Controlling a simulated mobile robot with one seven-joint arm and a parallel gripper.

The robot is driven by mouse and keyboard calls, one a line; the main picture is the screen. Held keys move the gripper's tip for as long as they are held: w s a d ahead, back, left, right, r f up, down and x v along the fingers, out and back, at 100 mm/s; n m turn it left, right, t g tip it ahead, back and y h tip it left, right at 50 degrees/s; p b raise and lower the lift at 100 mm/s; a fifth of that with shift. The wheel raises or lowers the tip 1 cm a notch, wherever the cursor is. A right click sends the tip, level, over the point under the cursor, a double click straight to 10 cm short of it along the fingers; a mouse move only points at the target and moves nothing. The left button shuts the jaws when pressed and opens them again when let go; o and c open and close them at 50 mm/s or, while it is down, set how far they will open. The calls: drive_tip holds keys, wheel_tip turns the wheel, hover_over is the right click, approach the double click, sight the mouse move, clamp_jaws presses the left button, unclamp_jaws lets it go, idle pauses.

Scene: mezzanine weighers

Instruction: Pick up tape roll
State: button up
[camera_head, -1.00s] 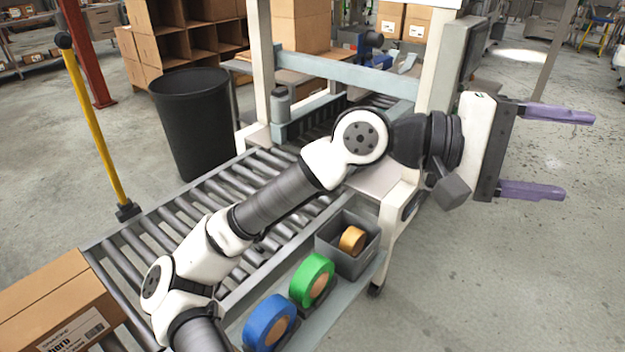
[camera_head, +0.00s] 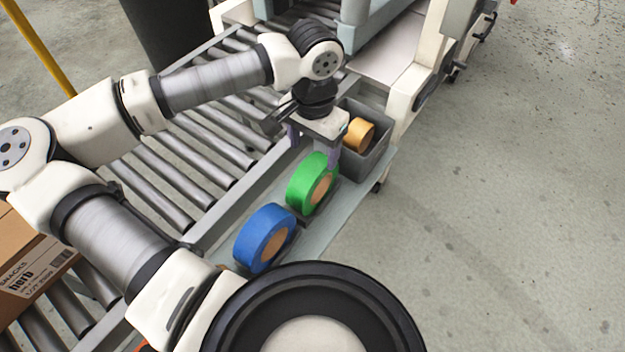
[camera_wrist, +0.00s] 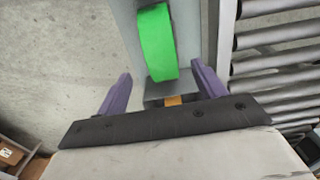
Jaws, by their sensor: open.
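A green tape roll (camera_head: 303,180) stands on edge on the side shelf (camera_head: 322,232) of the conveyor, and it also shows in the wrist view (camera_wrist: 155,45). A blue tape roll (camera_head: 256,232) stands nearer to me, on the same shelf. An orange tape roll (camera_head: 359,133) sits in a grey bin (camera_head: 377,158) at the shelf's far end. My gripper (camera_head: 313,148) points down near the far upper side of the green roll. Its purple fingers are open and empty. In the wrist view, the green roll appears just beyond the gap between the fingertips (camera_wrist: 160,72).
A roller conveyor (camera_head: 205,150) runs along the shelf's left side. A cardboard box (camera_head: 30,262) sits on it at lower left. A white frame (camera_head: 412,90) stands beyond the bin. Open floor (camera_head: 500,200) lies to the right.

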sight(313, 165)
wheel_tip(313, 165, down, 9)
drive_tip(key=shift+w+r+p, duration=0.1)
drive_tip(key=shift+p, duration=0.4)
drive_tip(key=shift+c, duration=0.4)
drive_tip(key=c, duration=1.3)
drive_tip(key=shift+r, duration=0.1)
wheel_tip(313, 165, up, 20)
drive_tip(key=shift+f+b, duration=0.1)
drive_tip(key=shift+b, duration=0.2)
